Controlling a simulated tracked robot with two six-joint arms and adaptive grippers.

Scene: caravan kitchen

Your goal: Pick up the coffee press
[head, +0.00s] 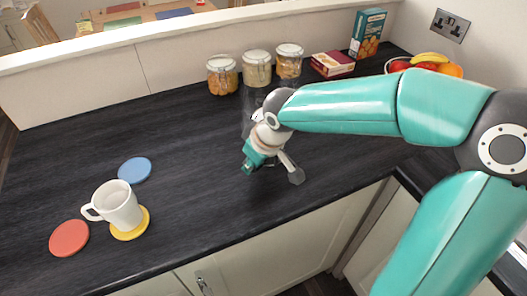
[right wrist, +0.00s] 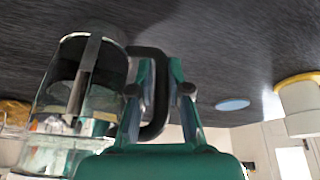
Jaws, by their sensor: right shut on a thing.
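The coffee press (right wrist: 50,110) is a clear glass jug with a metal strip and a black handle (right wrist: 158,60), at the left of the right wrist view. My right gripper (head: 272,166) is over the middle of the worktop. In the right wrist view its green fingers (right wrist: 161,75) sit on both sides of the handle, shut on it. I cannot tell whether the press's base touches the worktop. My left gripper is not in view.
A white mug (head: 118,204) stands on a yellow coaster (head: 130,229), with red (head: 69,239) and blue (head: 135,170) coasters nearby. Jars (head: 257,70), boxes (head: 333,64) and a fruit bowl (head: 391,72) line the back.

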